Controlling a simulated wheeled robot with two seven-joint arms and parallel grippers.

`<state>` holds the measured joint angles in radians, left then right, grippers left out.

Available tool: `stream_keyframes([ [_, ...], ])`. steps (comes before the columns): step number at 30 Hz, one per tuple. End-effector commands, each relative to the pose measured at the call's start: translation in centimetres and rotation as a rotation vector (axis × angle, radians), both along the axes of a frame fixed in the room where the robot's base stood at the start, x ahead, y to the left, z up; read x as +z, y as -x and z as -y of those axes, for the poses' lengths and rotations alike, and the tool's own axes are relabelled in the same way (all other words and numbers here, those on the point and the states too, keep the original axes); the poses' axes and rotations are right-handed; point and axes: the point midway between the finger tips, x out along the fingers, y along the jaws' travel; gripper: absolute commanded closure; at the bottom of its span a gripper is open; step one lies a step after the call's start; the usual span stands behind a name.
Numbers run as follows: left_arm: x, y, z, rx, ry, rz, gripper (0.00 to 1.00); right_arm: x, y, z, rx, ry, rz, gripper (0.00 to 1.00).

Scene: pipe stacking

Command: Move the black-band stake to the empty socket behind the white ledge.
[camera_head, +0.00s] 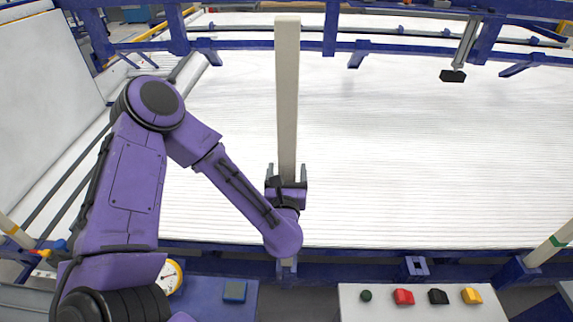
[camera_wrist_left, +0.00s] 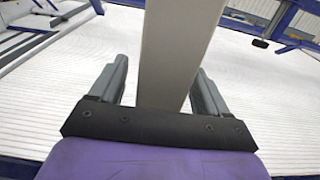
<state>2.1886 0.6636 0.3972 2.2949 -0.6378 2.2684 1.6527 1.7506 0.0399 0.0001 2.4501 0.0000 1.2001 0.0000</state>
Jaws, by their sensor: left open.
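A tall cream stake (camera_head: 288,90) stands upright at the centre of the head view. It also fills the middle of the left wrist view (camera_wrist_left: 178,50). No black band shows on it; its part behind my gripper is hidden. My left gripper (camera_head: 286,174) is open, with one finger on each side of the stake. In the wrist view a gap shows between the stake and each finger of the gripper (camera_wrist_left: 163,82). An empty blue socket (camera_head: 415,268) is on the near rail, behind the white ledge (camera_head: 420,311). My right gripper is out of view.
A green-banded stake (camera_head: 549,244) stands at the far right, and a yellow-banded stake (camera_head: 16,232) at the far left. Red (camera_head: 403,297), black (camera_head: 438,296) and yellow (camera_head: 471,296) pieces sit on the ledge. A round gauge (camera_head: 169,276) is at lower left.

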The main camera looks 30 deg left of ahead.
Motion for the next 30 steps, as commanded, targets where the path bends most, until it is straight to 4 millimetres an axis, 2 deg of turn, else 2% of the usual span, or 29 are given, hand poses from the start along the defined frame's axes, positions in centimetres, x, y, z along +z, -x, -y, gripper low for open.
stream_keyframes([
  [4, 0.1, -1.1, -0.7, -0.001, 0.000, -0.001, 0.23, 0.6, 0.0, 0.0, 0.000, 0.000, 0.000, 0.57],
  [12, -0.1, -1.3, -0.8, -0.002, -0.001, -0.002, 0.23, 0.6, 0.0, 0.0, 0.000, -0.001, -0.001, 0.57],
  [14, -0.1, -1.3, -0.8, -0.002, -0.001, -0.002, 0.40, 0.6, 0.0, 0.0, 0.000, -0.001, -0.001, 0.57],
  [19, -0.1, -1.3, -0.8, -0.001, -0.001, -0.002, 0.95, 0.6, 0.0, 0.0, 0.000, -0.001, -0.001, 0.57],
  [20, -0.1, -1.3, -0.8, -0.001, -0.001, -0.002, 1.00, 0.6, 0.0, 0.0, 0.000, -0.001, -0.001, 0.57],
  [25, 0.2, -1.3, -0.8, -0.001, -0.001, -0.002, 1.00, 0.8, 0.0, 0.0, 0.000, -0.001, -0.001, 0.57],
  [30, 1.8, -1.3, -0.8, -0.002, -0.001, -0.001, 1.00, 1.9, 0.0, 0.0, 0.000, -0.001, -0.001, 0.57],
])
